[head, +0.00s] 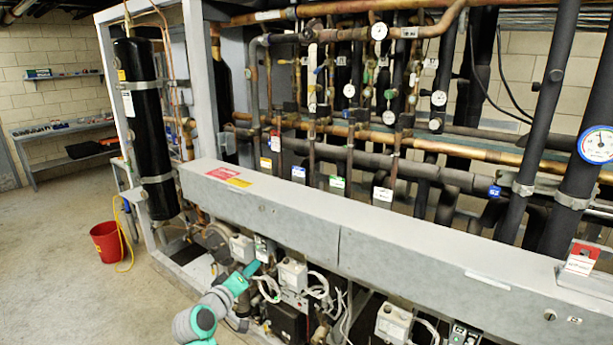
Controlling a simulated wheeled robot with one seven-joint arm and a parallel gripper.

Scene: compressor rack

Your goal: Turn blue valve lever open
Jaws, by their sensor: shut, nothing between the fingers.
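A small blue lever-like handle (319,70) shows on the upright copper pipes at the back of the rack, left of the middle in the head view. It is too small to tell which way it is turned or whether its valve is open. My arm (235,284), teal and grey, reaches in from the bottom edge, low in front of the rack's grey beam and well below the blue handle. I cannot make out my gripper or its fingers in this view.
A long grey beam (300,222) crosses the rack's front. Several gauges, one near dial (598,145), and dark insulated pipes (540,110) crowd the right. A black cylinder (145,120) stands left. A red bucket (106,242) stands on the floor (60,270), mostly free at left.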

